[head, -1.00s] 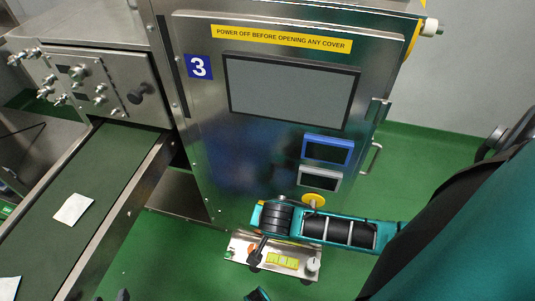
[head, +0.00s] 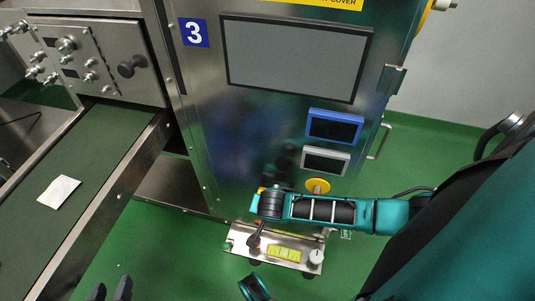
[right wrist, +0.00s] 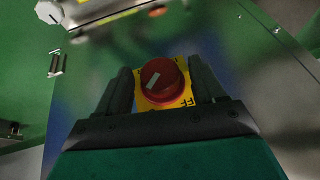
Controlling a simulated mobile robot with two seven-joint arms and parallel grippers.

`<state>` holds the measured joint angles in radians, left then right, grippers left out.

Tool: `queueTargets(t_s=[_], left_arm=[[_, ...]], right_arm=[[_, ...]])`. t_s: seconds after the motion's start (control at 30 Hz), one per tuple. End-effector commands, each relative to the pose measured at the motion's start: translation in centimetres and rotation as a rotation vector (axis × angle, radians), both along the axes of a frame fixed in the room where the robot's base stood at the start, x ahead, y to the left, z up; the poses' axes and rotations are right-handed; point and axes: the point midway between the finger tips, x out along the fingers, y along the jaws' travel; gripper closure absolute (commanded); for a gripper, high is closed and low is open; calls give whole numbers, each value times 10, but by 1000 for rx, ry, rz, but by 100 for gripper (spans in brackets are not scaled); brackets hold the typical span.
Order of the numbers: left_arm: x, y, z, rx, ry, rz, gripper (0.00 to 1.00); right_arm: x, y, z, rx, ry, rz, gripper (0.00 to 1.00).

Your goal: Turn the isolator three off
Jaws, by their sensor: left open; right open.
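In the right wrist view, the isolator's red round knob (right wrist: 163,80) sits on a yellow plate (right wrist: 183,102) with dark lettering. A pale pointer mark on the knob lies at a slant. My right gripper (right wrist: 163,82) is open, with one dark finger on each side of the knob; I cannot tell whether they touch it. In the head view, my right arm hides the knob in front of packer three (head: 240,130), marked by a blue number 3 sign (head: 194,33). My left gripper (head: 111,289) is open and empty at the bottom edge, over the green floor.
A control box with a black lever and a white knob (head: 316,256) is just below my right arm. A yellow round button (head: 318,186) and two small displays (head: 334,126) are above it. A conveyor (head: 85,165) carrying a white packet (head: 59,192) runs along the left.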

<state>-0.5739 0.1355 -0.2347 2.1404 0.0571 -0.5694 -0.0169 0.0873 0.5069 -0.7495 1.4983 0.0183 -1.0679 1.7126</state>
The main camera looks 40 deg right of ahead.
Motion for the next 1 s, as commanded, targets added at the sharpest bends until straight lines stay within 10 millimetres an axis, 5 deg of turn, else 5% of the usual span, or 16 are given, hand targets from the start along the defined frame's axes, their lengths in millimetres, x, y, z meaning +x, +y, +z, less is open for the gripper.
queueTargets(t_s=[0.6, 1.0], left_arm=[[1, 4, -1, 7, -4, 3, 57], [0, 4, -1, 8, -2, 3, 57]], right_arm=[[0, 0, 0, -1, 1, 0, 86], [0, 0, 0, -1, 1, -1, 87]])
